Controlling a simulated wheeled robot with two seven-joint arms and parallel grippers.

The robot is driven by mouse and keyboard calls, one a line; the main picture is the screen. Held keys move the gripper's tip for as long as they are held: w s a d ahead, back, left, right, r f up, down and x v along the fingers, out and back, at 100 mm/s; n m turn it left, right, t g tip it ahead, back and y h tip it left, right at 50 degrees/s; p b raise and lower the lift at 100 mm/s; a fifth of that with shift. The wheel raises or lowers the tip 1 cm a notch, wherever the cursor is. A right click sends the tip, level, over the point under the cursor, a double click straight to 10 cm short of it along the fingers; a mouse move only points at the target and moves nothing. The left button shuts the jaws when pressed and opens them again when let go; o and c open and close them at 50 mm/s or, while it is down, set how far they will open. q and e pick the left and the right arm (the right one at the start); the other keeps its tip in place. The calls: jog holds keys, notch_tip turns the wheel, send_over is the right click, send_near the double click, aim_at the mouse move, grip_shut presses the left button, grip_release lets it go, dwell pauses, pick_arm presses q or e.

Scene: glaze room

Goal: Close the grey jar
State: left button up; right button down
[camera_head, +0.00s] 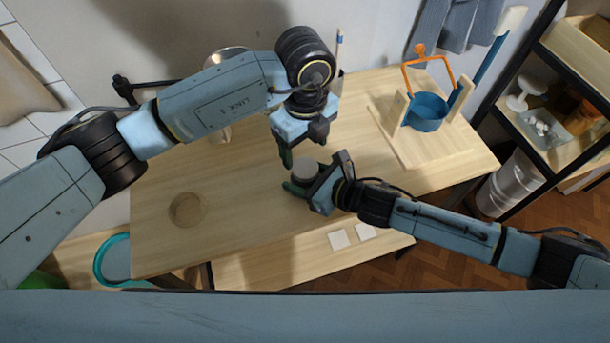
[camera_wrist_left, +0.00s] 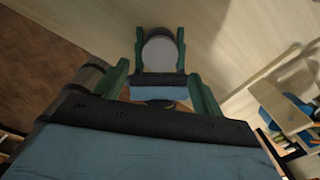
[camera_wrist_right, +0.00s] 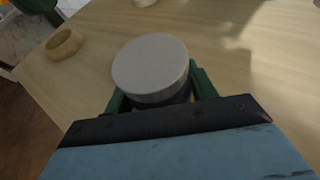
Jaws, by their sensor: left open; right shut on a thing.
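The grey jar (camera_head: 304,173) is upright at the middle of the table, with a flat, round grey top. In the right wrist view its grey top (camera_wrist_right: 150,66) sits over a darker body (camera_wrist_right: 168,99); I cannot tell whether this lid is fully tightened. My right gripper (camera_head: 301,184) is shut around the jar's body from the side. My left gripper (camera_head: 303,150) is open and empty, pointing down, just above and behind the jar. In the left wrist view the jar's round top (camera_wrist_left: 159,52) lies between the open left fingers, beyond their tips.
A wooden ring-shaped dish (camera_head: 186,210) lies on the table (camera_head: 240,235) at left. A wooden stand with a blue pot (camera_head: 427,112) is at the back right. A lamp stands behind my left arm. White tiles (camera_head: 339,239) lie on a lower front shelf. The front left tabletop is clear.

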aim_at(305, 167)
pick_arm(q)
notch_tip(305, 167, down, 6)
jog(key=shift+r, duration=0.1)
dwell(0.4)
jog(key=c, duration=1)
jog(key=m, duration=0.3)
jog(key=o, duration=1.1)
jog(key=shift+c, duration=0.2)
